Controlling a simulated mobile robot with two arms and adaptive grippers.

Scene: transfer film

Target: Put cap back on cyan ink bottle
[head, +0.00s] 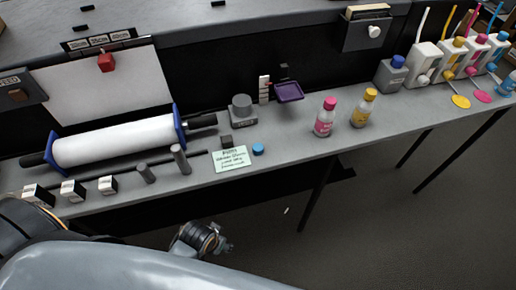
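A small blue cap (258,149) lies on the grey bench just right of a pale green note. At the right picture edge is a small cyan object (507,84), cut off by the frame; I cannot tell if it is the cyan ink bottle. A pink-capped bottle (324,118) and a yellow-capped bottle (363,108) stand upright on the bench. My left gripper (226,246) is low in front of the bench, apart from the cap and bottles. It is small and partly hidden by my own body, so its opening is unclear. My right gripper is out of view.
The green note (231,159) lies near the bench's front edge. A white roll (115,137) with blue ends is on the left. A purple tray (289,91) is behind. Several white ink tanks (424,62) stand at right. Bench space between cap and pink bottle is clear.

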